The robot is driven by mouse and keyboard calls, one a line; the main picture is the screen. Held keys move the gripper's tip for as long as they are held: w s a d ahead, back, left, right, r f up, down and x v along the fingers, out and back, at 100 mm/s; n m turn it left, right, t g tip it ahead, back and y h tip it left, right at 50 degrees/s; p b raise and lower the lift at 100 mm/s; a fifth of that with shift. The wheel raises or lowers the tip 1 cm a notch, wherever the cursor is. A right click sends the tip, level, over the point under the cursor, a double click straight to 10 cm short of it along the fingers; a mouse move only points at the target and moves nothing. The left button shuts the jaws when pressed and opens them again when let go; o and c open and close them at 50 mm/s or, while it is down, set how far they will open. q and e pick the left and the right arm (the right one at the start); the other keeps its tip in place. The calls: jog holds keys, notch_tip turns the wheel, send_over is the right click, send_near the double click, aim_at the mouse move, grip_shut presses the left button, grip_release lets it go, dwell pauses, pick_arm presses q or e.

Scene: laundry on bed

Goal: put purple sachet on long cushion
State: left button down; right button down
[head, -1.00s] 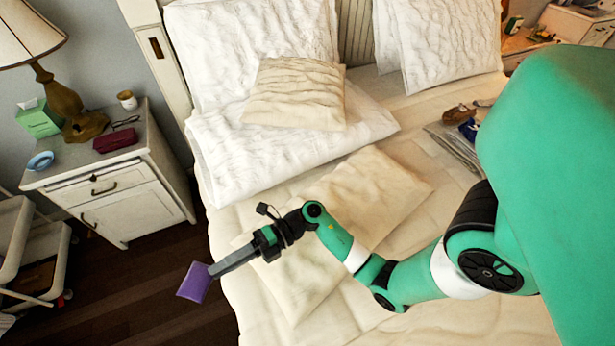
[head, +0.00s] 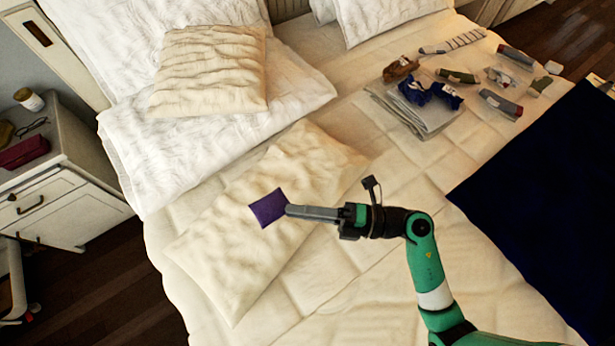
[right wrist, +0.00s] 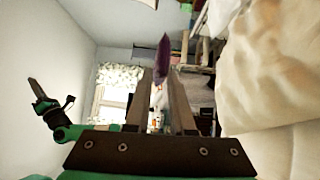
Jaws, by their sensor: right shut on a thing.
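The purple sachet (head: 268,208) is gripped at its edge by my right gripper (head: 288,210). In the head view it overlaps the middle of the long cream cushion (head: 215,250), which lies flat and slanted on the bed. The right wrist view shows the sachet (right wrist: 162,58) edge-on between the tips of my right gripper (right wrist: 162,78), with a gap between it and the pale bedding at right. It looks held above the cushion. My left gripper (right wrist: 37,90) shows small at the left of the right wrist view; its jaws are too small to judge.
A smaller wrinkled cushion (head: 210,70) lies on white pillows at the head end. Folded grey cloth (head: 425,112) and several small items lie at upper right. A dark blue blanket (head: 540,190) covers the right side. A nightstand (head: 60,190) stands at left.

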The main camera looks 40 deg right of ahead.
jog(key=b, duration=0.8)
send_over(310, 184)
jog(key=f, duration=0.9)
jog(key=shift+s+a, duration=0.35)
jog(key=shift+a, duration=0.05)
jog(key=shift+w+d+f, duration=0.2)
jog(key=shift+d, duration=0.05)
jog(key=shift+w+d+f+b, duration=0.15)
jog(key=shift+f+b, duration=1.05)
jog(key=shift+f, duration=0.6)
